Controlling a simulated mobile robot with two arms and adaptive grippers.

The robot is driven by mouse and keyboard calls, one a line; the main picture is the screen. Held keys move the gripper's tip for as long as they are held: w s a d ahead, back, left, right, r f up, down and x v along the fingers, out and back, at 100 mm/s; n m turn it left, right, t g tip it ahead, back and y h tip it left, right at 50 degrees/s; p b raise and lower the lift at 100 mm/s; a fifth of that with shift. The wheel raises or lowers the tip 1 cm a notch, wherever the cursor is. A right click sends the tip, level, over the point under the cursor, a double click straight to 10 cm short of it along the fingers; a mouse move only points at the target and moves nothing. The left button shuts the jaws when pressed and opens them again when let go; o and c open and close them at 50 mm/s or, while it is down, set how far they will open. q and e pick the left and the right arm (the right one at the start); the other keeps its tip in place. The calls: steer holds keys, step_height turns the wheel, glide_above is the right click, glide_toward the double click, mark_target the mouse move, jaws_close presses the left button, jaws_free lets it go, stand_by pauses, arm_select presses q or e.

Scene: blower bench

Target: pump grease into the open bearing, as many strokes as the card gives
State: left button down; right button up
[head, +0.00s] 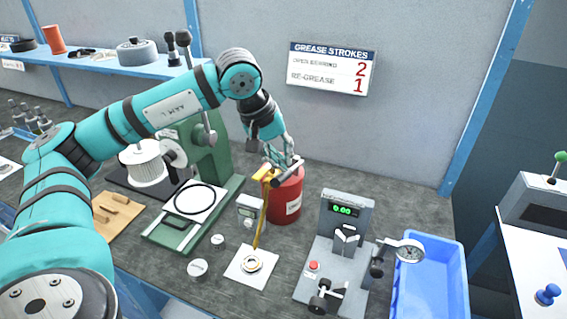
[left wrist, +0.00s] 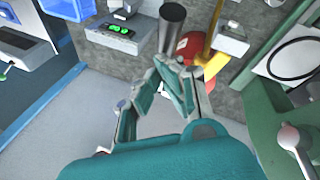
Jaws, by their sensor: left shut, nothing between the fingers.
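The red grease can (head: 285,203) stands at the middle of the bench, with a yellow spout (head: 262,215) running down to the open bearing (head: 251,264) on a white sheet. A dark grey pump handle (head: 287,181) crosses the can's top. My left gripper (head: 283,163) is shut and empty just above the handle; I cannot tell whether it touches it. In the left wrist view, the shut fingers (left wrist: 178,78) are beside the grey handle end (left wrist: 172,28), with the red can (left wrist: 192,47) behind. The card (head: 332,69) reads open bearing 2, re-grease 1. My right gripper is out of view.
A green press (head: 207,165) stands left of the can. A small grey meter (head: 250,208) sits close to the spout. A grey device reading 0.00 (head: 343,210) and a blue bin (head: 431,285) are at right. Small round tins (head: 198,267) lie near the front. The back right bench is clear.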

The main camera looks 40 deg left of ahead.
arm_select(q)
steer(key=shift+w+a+r+p, duration=0.1)
steer(key=shift+w+r+p, duration=0.2)
steer(key=shift+r, duration=0.25)
steer(key=shift+w+r+p, duration=0.2)
steer(key=shift+r+p, duration=0.1)
steer(key=shift+r, duration=0.2)
steer(key=r+p, duration=0.1)
steer(key=w+r+p, duration=0.1)
steer(key=r, duration=0.1)
steer(key=w+r+p, duration=0.1)
steer(key=shift+a+r+p, duration=0.25)
steer(key=shift+p, duration=0.1)
steer(key=shift+f, duration=0.1)
stand_by(0.4)
